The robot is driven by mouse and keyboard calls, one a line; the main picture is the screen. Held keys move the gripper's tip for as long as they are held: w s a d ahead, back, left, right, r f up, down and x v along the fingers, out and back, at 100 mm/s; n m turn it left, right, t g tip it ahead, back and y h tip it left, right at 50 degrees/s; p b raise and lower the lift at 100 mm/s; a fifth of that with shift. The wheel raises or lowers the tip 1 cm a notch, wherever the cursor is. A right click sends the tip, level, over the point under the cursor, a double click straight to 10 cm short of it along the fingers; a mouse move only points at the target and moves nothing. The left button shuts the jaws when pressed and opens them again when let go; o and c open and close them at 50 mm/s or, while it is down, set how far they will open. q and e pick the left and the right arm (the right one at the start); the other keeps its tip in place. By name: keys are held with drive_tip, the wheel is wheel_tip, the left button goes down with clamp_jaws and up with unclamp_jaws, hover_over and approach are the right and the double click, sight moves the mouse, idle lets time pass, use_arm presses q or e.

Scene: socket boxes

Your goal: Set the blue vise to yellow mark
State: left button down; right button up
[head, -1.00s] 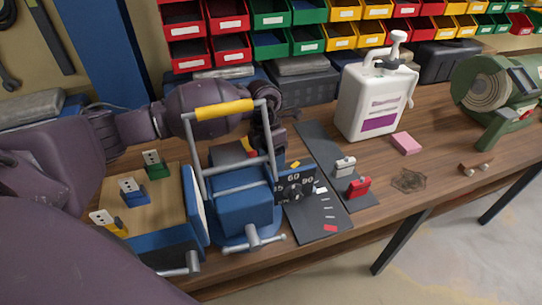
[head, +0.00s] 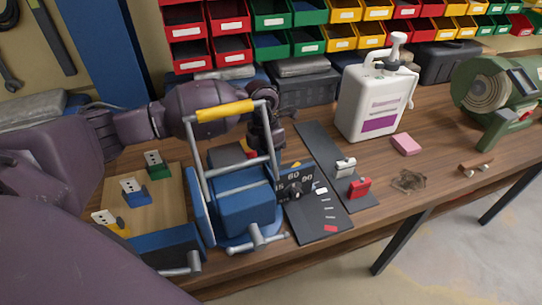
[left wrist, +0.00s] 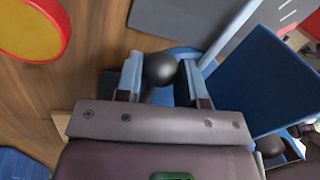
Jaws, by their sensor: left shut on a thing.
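The blue vise (head: 243,207) stands on the bench in the head view, with a grey crank handle at its front. A black dial plate with numbers (head: 295,183) is at its right side. The dark base plate (head: 318,215) beside it bears white marks, a red mark (head: 331,228) and a yellow mark (head: 296,165), partly hidden behind the dial. My left gripper (head: 266,140) is behind the vise. In the left wrist view, its fingers (left wrist: 160,78) are closed around a black ball knob (left wrist: 160,67). My right gripper is out of view.
A grey frame with a yellow grip (head: 225,110) rises around the vise. At left is a wooden board (head: 165,205) with small socket blocks. A dark strip with grey and red clamps (head: 359,187) lies to the right, then a white jug (head: 372,105) and pink block (head: 406,144).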

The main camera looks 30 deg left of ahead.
use_arm(q)
drive_tip(key=a+n, duration=0.1)
drive_tip(key=a+p, duration=0.1)
drive_tip(key=a+n, duration=0.1)
drive_tip(key=shift+s+a+r+n+t+p, duration=0.15)
drive_tip(key=shift+s+r+n+t+p, duration=0.1)
drive_tip(key=shift+n+t+p, duration=0.1)
drive_tip(key=shift+s+a+n+p, duration=0.3)
drive_tip(key=shift+a+n+p, duration=0.4)
drive_tip(key=shift+a, duration=0.25)
drive_tip(key=shift+s+a+f+n, duration=0.1)
drive_tip(key=shift+s+a+n, duration=0.15)
drive_tip(key=shift+a+n, duration=0.3)
drive_tip(key=shift+f, duration=0.1)
